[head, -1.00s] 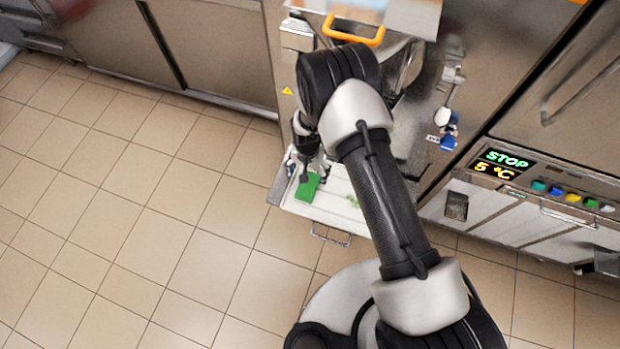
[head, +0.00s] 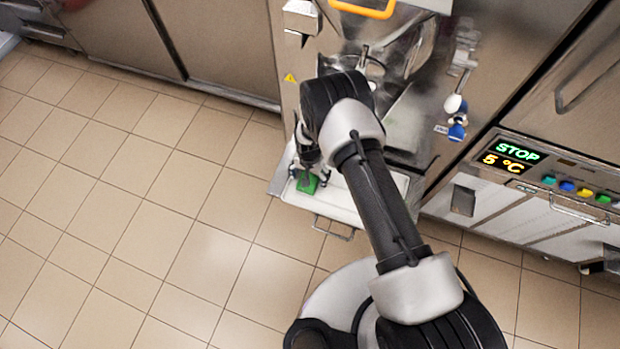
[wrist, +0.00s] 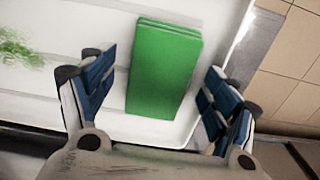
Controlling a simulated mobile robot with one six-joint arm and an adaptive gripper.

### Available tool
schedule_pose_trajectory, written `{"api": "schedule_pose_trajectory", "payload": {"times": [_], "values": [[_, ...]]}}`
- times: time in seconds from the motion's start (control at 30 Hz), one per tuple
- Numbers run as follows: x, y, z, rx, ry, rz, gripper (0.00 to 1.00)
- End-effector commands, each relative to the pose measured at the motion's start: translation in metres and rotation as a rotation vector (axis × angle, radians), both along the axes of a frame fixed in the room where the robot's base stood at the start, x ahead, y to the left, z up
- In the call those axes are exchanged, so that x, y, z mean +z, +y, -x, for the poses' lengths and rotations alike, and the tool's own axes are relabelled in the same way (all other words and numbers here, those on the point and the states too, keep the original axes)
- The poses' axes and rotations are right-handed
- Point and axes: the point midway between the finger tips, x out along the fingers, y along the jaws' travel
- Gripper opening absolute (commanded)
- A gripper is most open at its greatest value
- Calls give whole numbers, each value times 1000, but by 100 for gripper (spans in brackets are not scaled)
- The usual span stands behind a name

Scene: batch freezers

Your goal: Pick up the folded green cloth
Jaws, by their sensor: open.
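The folded green cloth (wrist: 165,68) lies flat in the white tray (wrist: 110,22), near one edge, in the wrist view. In the head view the cloth (head: 307,183) is partly hidden by my gripper (head: 308,172). In the wrist view my gripper (wrist: 158,98) is open, with one blue-padded finger on each side of the cloth and a gap between each finger and the cloth. Nothing is held. I cannot tell the exact height of the fingertips over the tray.
A green smear or loose bits (wrist: 18,48) lie in the tray left of the cloth. The freezer machine (head: 375,60) with an orange handle (head: 362,10) stands behind my arm. A control panel (head: 515,160) reading STOP 5 °C is at right. Tiled floor at left is clear.

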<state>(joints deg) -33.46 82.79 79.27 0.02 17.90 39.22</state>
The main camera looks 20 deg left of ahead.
Motion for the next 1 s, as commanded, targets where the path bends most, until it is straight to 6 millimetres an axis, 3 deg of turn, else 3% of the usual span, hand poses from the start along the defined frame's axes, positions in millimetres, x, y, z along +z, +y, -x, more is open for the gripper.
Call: {"api": "schedule_pose_trajectory", "payload": {"times": [0.73, 1.0], "values": [[1, 0, 0, 0, 0, 0, 34], [1, 0, 1, 0, 0, 0, 33]]}}
